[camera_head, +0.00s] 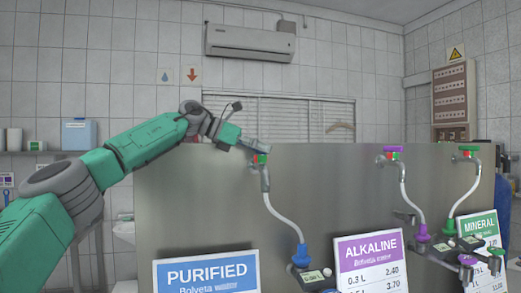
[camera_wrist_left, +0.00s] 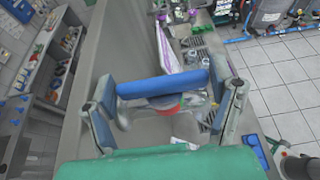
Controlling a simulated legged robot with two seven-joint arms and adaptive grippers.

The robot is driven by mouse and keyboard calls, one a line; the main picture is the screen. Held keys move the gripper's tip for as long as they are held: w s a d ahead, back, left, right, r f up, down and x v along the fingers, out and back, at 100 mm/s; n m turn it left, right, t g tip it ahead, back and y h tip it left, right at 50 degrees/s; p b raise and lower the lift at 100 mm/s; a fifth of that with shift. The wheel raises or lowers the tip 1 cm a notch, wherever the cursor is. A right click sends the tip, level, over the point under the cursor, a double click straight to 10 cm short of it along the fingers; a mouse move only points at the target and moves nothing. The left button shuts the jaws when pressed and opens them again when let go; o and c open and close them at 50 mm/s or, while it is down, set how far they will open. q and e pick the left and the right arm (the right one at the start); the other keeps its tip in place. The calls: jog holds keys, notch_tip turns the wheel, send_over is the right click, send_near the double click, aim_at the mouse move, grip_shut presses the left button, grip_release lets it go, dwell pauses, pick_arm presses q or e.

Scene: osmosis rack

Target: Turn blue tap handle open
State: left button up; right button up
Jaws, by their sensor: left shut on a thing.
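The blue tap handle (camera_wrist_left: 162,84) shows in the left wrist view as a blue bar lying across between the two fingers of my left gripper (camera_wrist_left: 168,100). One finger is at each end of the bar, and the gripper is shut on it. A red round part sits just under the bar. In the head view my left gripper (camera_head: 255,149) is over the leftmost tap (camera_head: 263,172), at the top edge of the steel panel. The gripper mostly hides the handle there; a red and green marking shows below it. My right gripper is in neither view.
The grey steel panel (camera_head: 200,215) spans the middle. Two more taps, with a purple handle (camera_head: 391,149) and a green handle (camera_head: 468,148), stand to the right. White hoses hang down to nozzles. Signs reading PURIFIED (camera_head: 206,273), ALKALINE (camera_head: 368,262) and MINERAL (camera_head: 479,226) stand in front.

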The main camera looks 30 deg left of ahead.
pick_arm(q)
jog(key=shift+f, duration=0.1)
jog(key=o, duration=1.1)
jog(key=shift+o, duration=0.2)
jog(key=shift+r, duration=0.2)
jog(key=shift+s+a+r, duration=0.25)
jog(key=shift+s+a, duration=0.1)
jog(key=shift+a, duration=0.05)
jog(key=v, duration=0.6)
jog(key=shift+s+a+f, duration=0.2)
jog(key=shift+a, duration=0.2)
